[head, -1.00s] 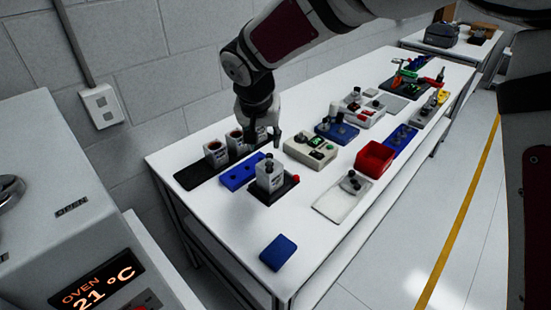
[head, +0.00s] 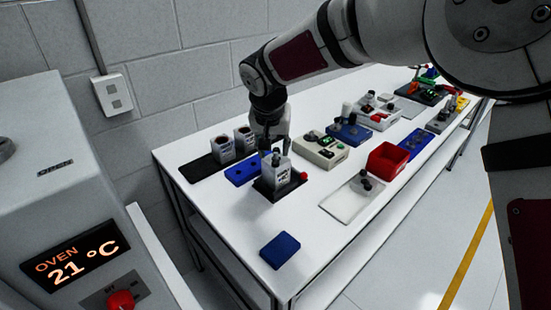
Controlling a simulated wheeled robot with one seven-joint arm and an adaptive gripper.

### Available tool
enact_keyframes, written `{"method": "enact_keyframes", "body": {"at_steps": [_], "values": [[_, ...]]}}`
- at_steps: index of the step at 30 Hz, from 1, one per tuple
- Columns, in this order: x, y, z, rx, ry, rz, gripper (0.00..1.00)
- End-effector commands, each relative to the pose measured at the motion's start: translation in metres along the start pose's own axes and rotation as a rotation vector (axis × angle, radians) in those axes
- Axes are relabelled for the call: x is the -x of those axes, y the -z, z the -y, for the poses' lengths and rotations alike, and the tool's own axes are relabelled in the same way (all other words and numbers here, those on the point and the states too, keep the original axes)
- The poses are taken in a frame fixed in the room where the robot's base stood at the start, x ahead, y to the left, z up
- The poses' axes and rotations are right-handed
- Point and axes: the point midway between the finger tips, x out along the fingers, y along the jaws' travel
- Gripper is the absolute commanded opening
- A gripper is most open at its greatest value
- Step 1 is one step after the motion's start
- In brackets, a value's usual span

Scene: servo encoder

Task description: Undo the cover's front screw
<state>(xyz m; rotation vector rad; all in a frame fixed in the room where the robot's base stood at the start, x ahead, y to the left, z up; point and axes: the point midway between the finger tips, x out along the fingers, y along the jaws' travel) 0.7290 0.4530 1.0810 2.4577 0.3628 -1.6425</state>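A white box-shaped unit (head: 277,176) with dark print stands upright in a black holder (head: 268,194) with a red knob (head: 303,176) at its right. My gripper (head: 270,150) points down at the unit's top, at its back left in the picture. Its dark fingers overlap the unit's top, so I cannot tell whether they touch it. The cover and its front screw are too small and partly hidden to make out. Whether the fingers are open or shut does not show clearly.
Two similar white units (head: 222,149) stand on a black tray (head: 205,171) behind left. A blue block with holes (head: 240,175) lies close by. A beige box with buttons (head: 322,150), a red bin (head: 388,160) and a clear tray (head: 345,205) are right. The table front around a blue pad (head: 280,250) is mostly free.

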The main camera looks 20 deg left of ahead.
Motion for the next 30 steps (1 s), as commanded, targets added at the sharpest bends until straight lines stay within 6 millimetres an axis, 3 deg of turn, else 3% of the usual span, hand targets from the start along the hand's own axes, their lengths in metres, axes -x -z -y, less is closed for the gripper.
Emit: {"method": "enact_keyframes", "body": {"at_steps": [3,9,23,28,30], "values": [[-0.024,-0.001,0.0,-0.001,-0.001,0.003,0.38],[-0.05,0.0,0.0,-0.001,0.0,0.001,0.38],[-0.061,0.0,0.0,-0.001,0.0,0.0,0.38],[-0.061,0.0,0.0,-0.001,0.0,0.0,0.0],[-0.061,0.0,0.0,-0.001,0.0,0.0,0.0]]}}
